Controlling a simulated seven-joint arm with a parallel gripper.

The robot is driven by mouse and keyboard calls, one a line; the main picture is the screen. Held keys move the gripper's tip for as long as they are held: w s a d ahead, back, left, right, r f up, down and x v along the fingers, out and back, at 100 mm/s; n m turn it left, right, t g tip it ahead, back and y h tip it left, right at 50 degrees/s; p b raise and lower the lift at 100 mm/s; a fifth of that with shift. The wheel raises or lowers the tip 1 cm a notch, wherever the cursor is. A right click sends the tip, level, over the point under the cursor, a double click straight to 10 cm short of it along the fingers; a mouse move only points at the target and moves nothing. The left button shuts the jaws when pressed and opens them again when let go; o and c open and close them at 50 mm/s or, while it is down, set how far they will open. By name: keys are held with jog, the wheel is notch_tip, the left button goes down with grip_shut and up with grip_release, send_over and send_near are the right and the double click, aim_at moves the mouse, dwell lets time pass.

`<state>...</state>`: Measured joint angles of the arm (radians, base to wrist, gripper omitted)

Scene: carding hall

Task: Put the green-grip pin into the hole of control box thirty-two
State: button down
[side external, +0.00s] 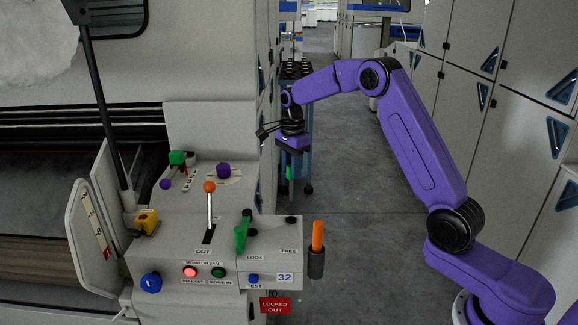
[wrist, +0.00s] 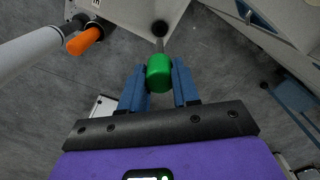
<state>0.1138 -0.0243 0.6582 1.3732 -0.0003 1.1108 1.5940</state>
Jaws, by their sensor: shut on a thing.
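My gripper (wrist: 161,84) is shut on the green-grip pin (wrist: 159,74), with the blue fingers on either side of its green grip. In the wrist view a grey shaft runs from the grip toward a dark round spot; I cannot tell whether that spot is the pin's end or something behind it. In the side view my gripper (side external: 290,150) points down, and the green grip (side external: 289,172) shows small below it, behind and above the box. Control box thirty-two (side external: 228,262) carries a "32" plate. A dark round spot (side external: 291,219), possibly the hole, is on its top near "FREE".
An orange handle (side external: 317,237) stands upright in a dark holder at the box's right end. A green lever (side external: 242,232) and an orange-knobbed lever (side external: 210,187) rise from the box. Cabinets (side external: 470,110) line the right; the aisle floor (side external: 350,200) is open.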

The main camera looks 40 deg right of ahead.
aim_at(292, 199)
jog(key=shift+f, duration=2.85)
jog(key=shift+f, duration=2.8)
jog(key=c, duration=0.8)
grip_release()
jog(key=shift+o, duration=0.2)
jog(key=shift+r, duration=0.1)
notch_tip(292, 199, up, 17)
jog(key=shift+r, duration=0.15)
